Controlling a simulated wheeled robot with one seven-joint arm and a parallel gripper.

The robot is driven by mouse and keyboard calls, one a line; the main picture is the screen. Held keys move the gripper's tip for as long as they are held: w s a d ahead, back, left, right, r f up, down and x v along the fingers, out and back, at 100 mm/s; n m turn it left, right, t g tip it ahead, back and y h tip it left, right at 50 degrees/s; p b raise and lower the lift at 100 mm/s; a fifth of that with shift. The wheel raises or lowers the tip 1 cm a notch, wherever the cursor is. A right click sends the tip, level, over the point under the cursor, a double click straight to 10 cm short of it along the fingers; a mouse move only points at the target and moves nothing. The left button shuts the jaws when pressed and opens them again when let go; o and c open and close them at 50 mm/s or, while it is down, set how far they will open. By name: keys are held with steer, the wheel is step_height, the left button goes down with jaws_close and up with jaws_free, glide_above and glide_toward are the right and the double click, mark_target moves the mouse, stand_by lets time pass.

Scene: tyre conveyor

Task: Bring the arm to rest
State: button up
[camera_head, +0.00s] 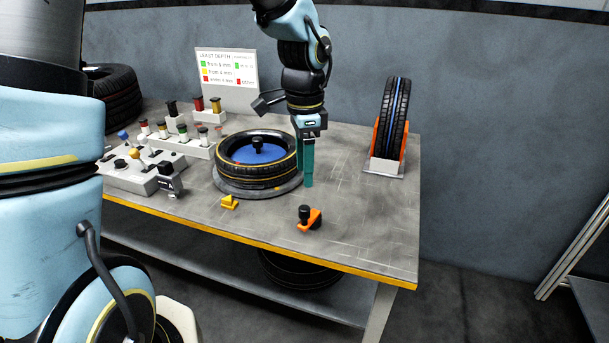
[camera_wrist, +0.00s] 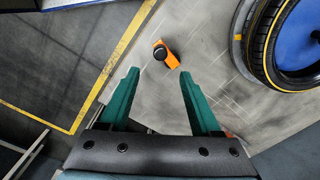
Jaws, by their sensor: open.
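My gripper (camera_head: 307,165) hangs from my light-blue arm over the workbench, just right of the tyre on the turntable in the head view. Its two green fingers (camera_wrist: 159,97) are spread apart in the wrist view, with nothing between them. The fingers point down at the bench top. A small orange block with a black knob (camera_head: 309,218) sits on the bench in front of the gripper. It also shows in the wrist view (camera_wrist: 169,58), beyond the fingertips. Whether the fingertips touch the bench cannot be told.
The tyre (camera_head: 258,172) lies flat around a blue hub on the bench (camera_head: 350,215). A second tyre (camera_head: 394,115) stands upright in an orange holder at the right. Control boxes (camera_head: 140,172) and a sign (camera_head: 228,75) are at the left and back.

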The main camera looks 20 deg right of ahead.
steer(key=shift+w+a, duration=0.1)
stand_by(0.3)
steer(key=w+a+n+t, duration=0.1)
steer(key=a+n, duration=1.8)
steer(key=a, duration=1)
steer(key=shift+w+f+t, duration=0.2)
steer(key=shift+w+t, duration=0.1)
steer(key=shift+w, duration=0.05)
